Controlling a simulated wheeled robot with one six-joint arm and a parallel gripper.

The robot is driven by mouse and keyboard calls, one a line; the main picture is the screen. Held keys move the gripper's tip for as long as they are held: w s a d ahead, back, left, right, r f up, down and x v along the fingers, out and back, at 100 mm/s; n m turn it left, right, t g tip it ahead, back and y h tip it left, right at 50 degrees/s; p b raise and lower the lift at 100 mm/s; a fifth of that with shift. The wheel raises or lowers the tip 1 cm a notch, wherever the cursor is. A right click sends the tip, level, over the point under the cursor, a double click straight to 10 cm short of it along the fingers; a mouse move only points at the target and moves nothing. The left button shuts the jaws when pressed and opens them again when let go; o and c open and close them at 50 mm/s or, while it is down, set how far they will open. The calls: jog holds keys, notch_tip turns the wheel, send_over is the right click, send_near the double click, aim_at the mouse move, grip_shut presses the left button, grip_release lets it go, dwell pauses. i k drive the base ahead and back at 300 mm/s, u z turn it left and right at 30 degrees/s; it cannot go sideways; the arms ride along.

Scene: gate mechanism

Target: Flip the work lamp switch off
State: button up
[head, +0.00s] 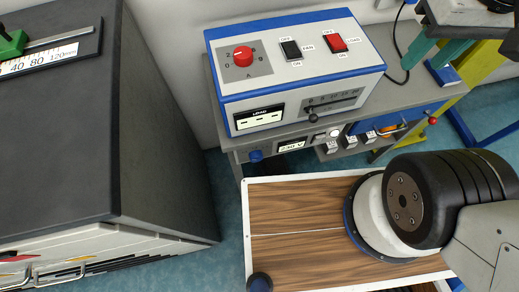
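A white and blue power box (295,68) stands on the grey bench. I cannot tell which switch is the work lamp's. My gripper (421,64) appears at the top right, partly cut off, with two teal fingers apart and nothing seen between them. It is above the bench, right of the power box.
A dark cabinet (60,130) fills the left side. A lever with a black knob (313,117) sticks out of the box front. A red-tipped lever (432,121) is at the bench's right. A yellow-green stand (484,52) is behind. My wood-topped base is below.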

aim_at(317, 138)
jog(key=u, duration=0.25)
jog(key=k, duration=0.45)
jog(key=u, duration=0.1)
jog(key=i, duration=0.5)
jog(key=u, duration=0.6)
jog(key=k, duration=0.95)
jog(key=z, duration=0.6)
